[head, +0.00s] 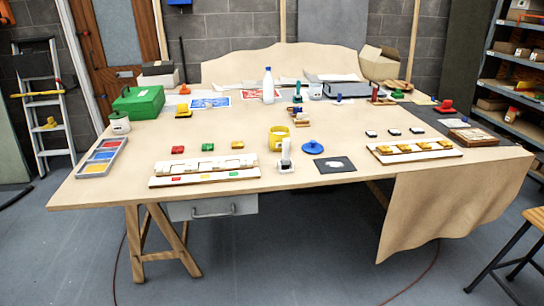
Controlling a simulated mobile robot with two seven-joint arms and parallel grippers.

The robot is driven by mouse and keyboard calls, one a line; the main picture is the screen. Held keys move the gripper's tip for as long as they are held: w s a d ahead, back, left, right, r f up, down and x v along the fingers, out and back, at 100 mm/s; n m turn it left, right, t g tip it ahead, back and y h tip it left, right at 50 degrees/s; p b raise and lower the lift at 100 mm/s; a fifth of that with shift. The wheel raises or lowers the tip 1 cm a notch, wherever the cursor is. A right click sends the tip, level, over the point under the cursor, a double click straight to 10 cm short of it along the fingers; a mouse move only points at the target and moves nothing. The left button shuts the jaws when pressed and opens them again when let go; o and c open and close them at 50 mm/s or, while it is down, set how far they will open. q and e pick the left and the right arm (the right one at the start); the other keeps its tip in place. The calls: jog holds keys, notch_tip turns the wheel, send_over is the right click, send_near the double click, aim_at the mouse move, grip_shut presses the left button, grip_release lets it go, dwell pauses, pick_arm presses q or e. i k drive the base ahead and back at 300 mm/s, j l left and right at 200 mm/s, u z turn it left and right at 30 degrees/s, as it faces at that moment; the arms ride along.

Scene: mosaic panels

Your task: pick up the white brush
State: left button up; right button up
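A slim white upright item (286,150), which looks like the white brush, stands near the front edge of the table (330,205), around its middle. Its lower end meets a small dark and white base (285,167); I cannot tell whether this is its bristles or a separate holder. A yellow mug (278,138) is close behind it. Neither of my grippers is in the head view.
A white panel with coloured tiles (204,179) lies left of it. A dark square sheet (336,165), a blue round lid (312,147) and a panel with yellow blocks (414,151) are to the right. A green box (137,102) stands at the back left.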

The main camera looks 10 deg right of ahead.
aim_at(286, 161)
jog(key=i+l+u, duration=0.15)
jog(key=l, duration=0.15)
jog(key=i+l+u, duration=0.3)
jog(key=l, duration=0.3)
jog(key=i+l+u, duration=0.2)
jog(key=l, duration=0.15)
jog(key=l+u, duration=0.15)
jog(key=l, duration=0.2)
